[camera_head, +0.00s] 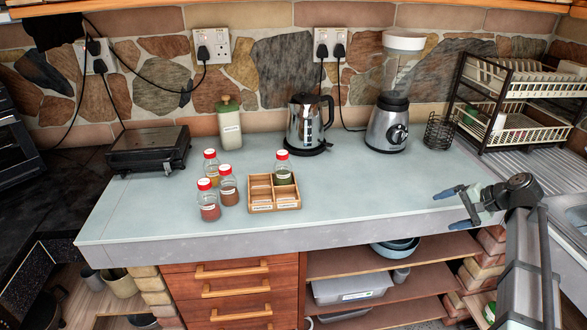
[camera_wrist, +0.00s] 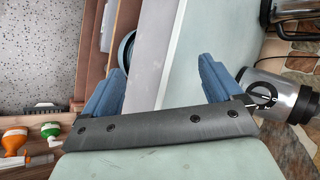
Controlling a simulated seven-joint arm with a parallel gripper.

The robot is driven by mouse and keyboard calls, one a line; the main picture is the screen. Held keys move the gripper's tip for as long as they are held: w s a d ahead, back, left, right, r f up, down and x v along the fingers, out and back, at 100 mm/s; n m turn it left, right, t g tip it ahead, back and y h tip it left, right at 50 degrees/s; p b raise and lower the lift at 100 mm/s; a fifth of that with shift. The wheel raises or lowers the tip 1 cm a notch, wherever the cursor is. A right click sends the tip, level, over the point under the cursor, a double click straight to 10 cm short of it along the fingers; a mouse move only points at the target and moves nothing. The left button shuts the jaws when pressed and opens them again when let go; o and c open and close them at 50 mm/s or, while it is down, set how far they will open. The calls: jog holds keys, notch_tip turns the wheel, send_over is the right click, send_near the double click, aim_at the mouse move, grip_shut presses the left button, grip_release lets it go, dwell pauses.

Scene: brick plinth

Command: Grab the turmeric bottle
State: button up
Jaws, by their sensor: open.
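Three red-capped spice bottles stand together left of a small wooden rack (camera_head: 274,207). The one at the back has yellow-orange contents and looks like the turmeric bottle (camera_head: 211,167); its label is too small to read and its lower part is partly hidden. The other two, a front bottle (camera_head: 208,203) and a right bottle (camera_head: 228,187), have reddish-brown contents. A fourth bottle (camera_head: 283,169) with green contents stands in the rack's back right compartment. My gripper (camera_head: 445,210) is open and empty at the counter's right, far from the bottles. It also shows in the wrist view (camera_wrist: 162,72), with no bottle between its fingers.
A kettle (camera_head: 306,124), a blender (camera_head: 388,125) and a green-lidded jar (camera_head: 229,124) stand along the back. A black appliance (camera_head: 148,150) is at left, a dish rack (camera_head: 515,125) at right. The counter (camera_head: 360,195) between rack and gripper is clear.

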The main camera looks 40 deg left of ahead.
jog(key=w+a+r+n, duration=0.1)
jog(key=a+r, duration=0.3)
jog(key=r, duration=0.6)
notch_tip(320, 180, up, 6)
jog(key=n+t+h, duration=0.1)
jog(key=n+h, duration=0.4)
jog(key=n, duration=1.1)
send_over(211, 160)
jog(key=d, duration=0.4)
jog(key=x, duration=0.7)
jog(key=shift+s+a, duration=0.25)
jog(key=shift+y, duration=0.3)
jog(key=shift+a+x, duration=0.15)
jog(key=shift+x, duration=1.2)
jog(key=shift+a+x, duration=0.15)
jog(key=shift+x, duration=1.2)
jog(key=shift+s+r, duration=0.1)
jog(key=shift+c, duration=0.2)
